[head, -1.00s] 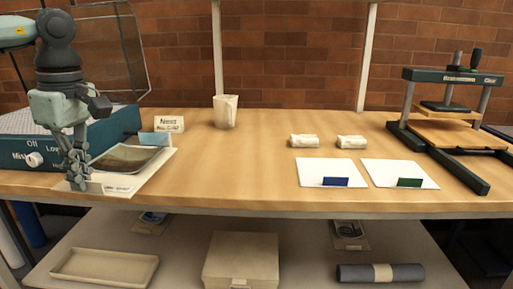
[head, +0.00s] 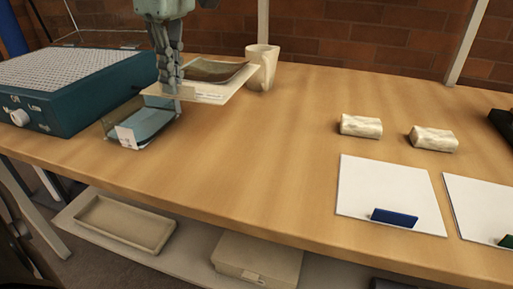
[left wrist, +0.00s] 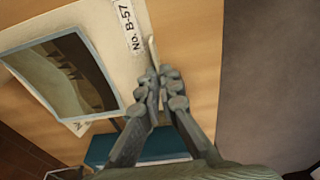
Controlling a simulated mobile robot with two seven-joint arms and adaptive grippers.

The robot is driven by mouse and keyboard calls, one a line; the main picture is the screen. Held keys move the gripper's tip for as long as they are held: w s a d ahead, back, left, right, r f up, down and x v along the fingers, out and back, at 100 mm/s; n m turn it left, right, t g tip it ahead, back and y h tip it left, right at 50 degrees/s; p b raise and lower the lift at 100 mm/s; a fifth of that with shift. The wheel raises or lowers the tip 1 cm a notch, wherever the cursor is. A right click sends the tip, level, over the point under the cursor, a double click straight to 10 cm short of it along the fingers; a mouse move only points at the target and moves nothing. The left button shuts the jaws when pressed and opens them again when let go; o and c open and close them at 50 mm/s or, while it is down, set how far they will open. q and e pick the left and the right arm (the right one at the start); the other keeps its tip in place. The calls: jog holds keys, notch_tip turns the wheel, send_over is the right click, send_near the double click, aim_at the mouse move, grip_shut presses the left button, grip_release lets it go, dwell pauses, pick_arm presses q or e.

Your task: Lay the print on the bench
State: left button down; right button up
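The print (head: 215,70) is a dark picture on a cream mount, slightly curled. My left gripper (head: 172,92) is shut on the near edge of its mount and seems to hold it above the bench (head: 270,140). In the left wrist view the print (left wrist: 65,80) carries the label "No. B-57" beside the fingertips of my left gripper (left wrist: 160,78). A shallow blue tray (head: 145,126) with a white card stands on the bench below and left of the print. My right gripper is in neither view.
A teal box (head: 75,105) with a mesh top stands at left. A cream cup (head: 262,66) stands just behind the print. Two pale blocks (head: 360,126) and white sheets (head: 385,190) with small coloured holders lie at right. The middle bench is clear.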

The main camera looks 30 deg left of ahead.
pick_arm(q)
jog(key=s+d+f, duration=0.1)
jog(key=d+f, duration=0.1)
jog(key=d, duration=0.1)
jog(key=s+d+f, duration=0.1)
jog(key=d+f, duration=0.1)
jog(key=d, duration=0.2)
jog(key=s+d+f, duration=0.1)
jog(key=d+f, duration=0.2)
jog(key=d, duration=0.1)
jog(key=shift+s, duration=0.15)
notch_tip(320, 180, down, 4)
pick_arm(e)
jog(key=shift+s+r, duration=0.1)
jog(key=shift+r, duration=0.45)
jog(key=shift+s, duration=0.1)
pick_arm(q)
jog(key=c, duration=2.2)
grip_release()
jog(key=o, duration=0.5)
